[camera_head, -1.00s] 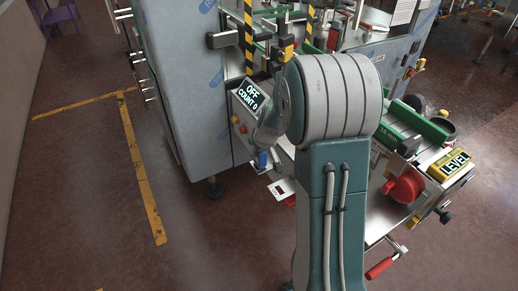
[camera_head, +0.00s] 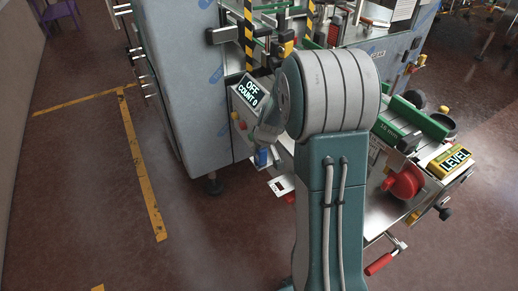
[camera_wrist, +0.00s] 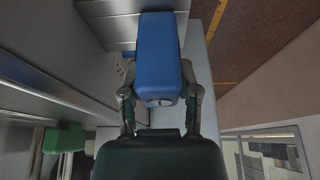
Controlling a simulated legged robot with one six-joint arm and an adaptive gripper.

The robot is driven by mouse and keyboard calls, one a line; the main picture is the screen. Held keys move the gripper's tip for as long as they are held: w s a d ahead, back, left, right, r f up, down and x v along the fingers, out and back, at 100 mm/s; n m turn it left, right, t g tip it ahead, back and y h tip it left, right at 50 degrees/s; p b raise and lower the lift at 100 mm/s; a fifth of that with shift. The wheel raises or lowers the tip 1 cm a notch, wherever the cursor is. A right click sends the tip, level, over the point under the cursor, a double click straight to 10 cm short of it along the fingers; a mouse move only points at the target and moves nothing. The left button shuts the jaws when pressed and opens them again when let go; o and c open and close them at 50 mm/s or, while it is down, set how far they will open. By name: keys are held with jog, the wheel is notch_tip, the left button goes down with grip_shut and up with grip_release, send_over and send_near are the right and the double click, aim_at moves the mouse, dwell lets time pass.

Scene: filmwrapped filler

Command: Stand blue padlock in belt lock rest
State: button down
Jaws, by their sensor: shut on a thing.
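The blue padlock (camera_wrist: 158,58) is between the two fingers of my gripper (camera_wrist: 160,100) in the wrist view. The fingers are shut on its lower part, and a small keyhole-like mark shows on its near end. In the head view a small blue piece, seemingly the padlock (camera_head: 262,157), shows just left of my arm, low at the machine's front. My gripper is mostly hidden behind my arm there. A grey metal ledge (camera_wrist: 108,22) lies beyond the padlock in the wrist view; I cannot tell whether they touch. I cannot clearly make out the belt lock rest.
The machine's grey cabinet (camera_head: 185,80) stands left of my arm, with an OFF display (camera_head: 251,92). A white tag (camera_head: 281,185) is below the blue piece. On the right are a red knob (camera_head: 405,184) and a yellow LEVEL box (camera_head: 450,162). The floor at left is clear.

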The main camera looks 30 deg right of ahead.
jog(key=shift+s+f, duration=0.1)
jog(key=shift+f, duration=0.05)
jog(key=shift+c, duration=1.3)
grip_release()
jog(key=shift+r, duration=0.45)
jog(key=v, duration=1.1)
